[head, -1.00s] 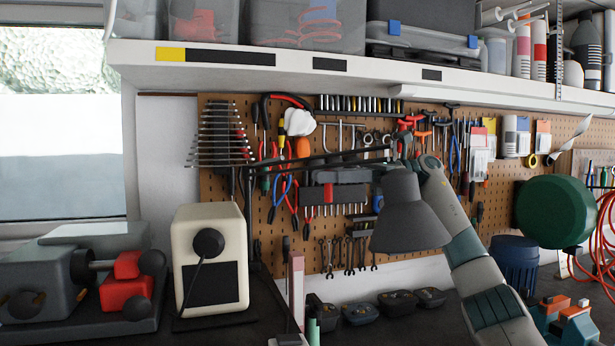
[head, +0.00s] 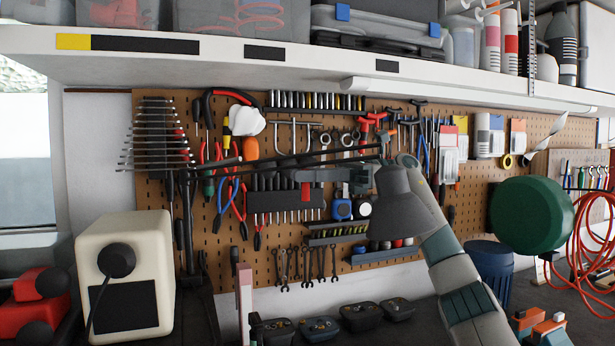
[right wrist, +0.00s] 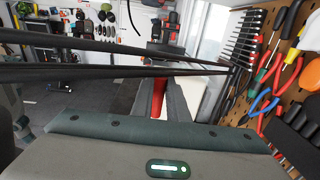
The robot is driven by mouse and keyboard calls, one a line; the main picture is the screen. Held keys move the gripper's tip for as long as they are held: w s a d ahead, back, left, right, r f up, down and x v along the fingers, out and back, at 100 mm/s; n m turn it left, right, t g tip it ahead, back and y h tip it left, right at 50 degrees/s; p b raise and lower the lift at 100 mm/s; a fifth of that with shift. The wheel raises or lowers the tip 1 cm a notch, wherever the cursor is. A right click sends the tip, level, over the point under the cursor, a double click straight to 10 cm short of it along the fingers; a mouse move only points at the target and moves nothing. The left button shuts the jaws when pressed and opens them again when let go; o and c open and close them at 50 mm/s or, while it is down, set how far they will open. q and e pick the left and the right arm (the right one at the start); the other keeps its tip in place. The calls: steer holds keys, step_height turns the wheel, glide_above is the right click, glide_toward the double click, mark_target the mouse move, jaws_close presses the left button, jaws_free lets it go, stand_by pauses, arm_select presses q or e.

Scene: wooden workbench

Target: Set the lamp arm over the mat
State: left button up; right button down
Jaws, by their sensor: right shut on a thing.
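The desk lamp's grey shade (head: 393,205) hangs in the middle right of the head view. Its thin dark arm (head: 290,158) runs left from the shade to a dark upright post (head: 187,225). The dark bars of the lamp arm also cross the right wrist view (right wrist: 120,71). My right gripper (head: 348,177) is at the shade end of the lamp arm, shut on the lamp. The shade partly hides it, and its fingertips are hard to make out. I cannot make out the mat in either view. My left gripper is not in view.
A cream box (head: 126,275) stands left of the post, with a red device (head: 38,295) beside it. A pegboard (head: 270,215) of tools is behind the lamp. A shelf (head: 215,48) runs above. A green round object (head: 532,216) stands to the right.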

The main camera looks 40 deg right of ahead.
steer(key=c, duration=1.7)
jaws_free()
steer(key=shift+w+a, duration=0.1)
steer(key=shift+w, duration=0.15)
steer(key=p+v, duration=0.2)
steer(key=v, duration=1.5)
steer(key=shift+s+f, duration=0.15)
steer(key=shift+s, duration=0.05)
